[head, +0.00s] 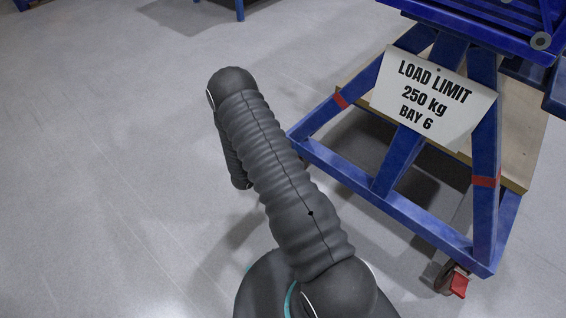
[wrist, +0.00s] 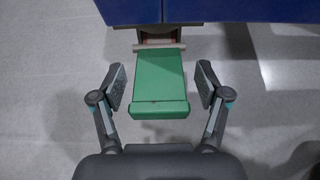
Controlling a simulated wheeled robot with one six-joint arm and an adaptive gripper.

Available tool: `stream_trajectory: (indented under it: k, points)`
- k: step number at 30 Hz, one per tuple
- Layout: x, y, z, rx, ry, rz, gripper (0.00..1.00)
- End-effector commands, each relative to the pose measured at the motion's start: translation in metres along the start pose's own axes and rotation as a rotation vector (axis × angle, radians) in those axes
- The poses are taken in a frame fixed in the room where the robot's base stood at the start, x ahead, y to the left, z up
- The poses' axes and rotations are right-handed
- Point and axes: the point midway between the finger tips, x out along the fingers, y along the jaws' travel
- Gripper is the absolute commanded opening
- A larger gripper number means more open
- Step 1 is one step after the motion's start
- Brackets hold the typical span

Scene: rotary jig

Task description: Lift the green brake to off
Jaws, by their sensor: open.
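The green brake (wrist: 158,80) shows in the wrist view as a flat green pedal. It extends toward me from under a blue frame edge. My gripper (wrist: 161,88) is open, with one finger on the left of the brake and one on the right. A gap shows between each finger and the brake's sides; I cannot tell the height difference. In the head view neither the green brake nor my gripper shows; only my arm is seen there.
A blue jig frame (head: 385,205) stands at the right with a white load limit sign (head: 430,95). A red caster brake (head: 459,285) is at its lower corner. A blue beam (wrist: 230,10) crosses the top of the wrist view. Grey floor is clear at the left.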

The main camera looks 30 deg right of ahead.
Motion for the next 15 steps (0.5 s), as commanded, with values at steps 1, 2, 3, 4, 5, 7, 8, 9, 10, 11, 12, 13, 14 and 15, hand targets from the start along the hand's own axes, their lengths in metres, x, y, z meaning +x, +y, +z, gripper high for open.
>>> stream_trajectory:
  k: [1,2,3,4,5,7,8,9,10,11,12,13,14,15]
  points:
    - [-0.002,0.000,0.000,0.000,0.000,0.001,0.75]
    - [-0.004,0.001,0.000,0.000,0.000,0.002,0.75]
    - [-0.007,0.001,0.000,0.000,0.000,0.003,0.75]
    - [-0.011,0.002,0.000,-0.001,0.000,0.004,0.75]
    - [-0.015,0.002,0.000,-0.001,0.000,0.004,0.75]
    - [-0.026,0.001,0.000,-0.001,0.000,0.004,0.75]
    - [-0.032,0.002,0.000,-0.001,0.000,0.005,0.75]
    - [-0.040,0.001,0.000,-0.001,0.000,0.004,0.75]
    - [-0.046,0.002,0.000,-0.001,0.000,0.005,0.75]
    - [-0.053,0.001,0.000,-0.001,0.000,0.005,0.75]
    - [-0.061,0.001,0.000,-0.001,0.000,0.005,0.75]
    - [-0.067,0.002,0.000,-0.001,0.000,0.006,0.75]
    - [-0.073,0.001,0.000,0.000,0.000,0.004,0.75]
    - [-0.080,0.001,0.000,-0.001,0.000,0.005,0.75]
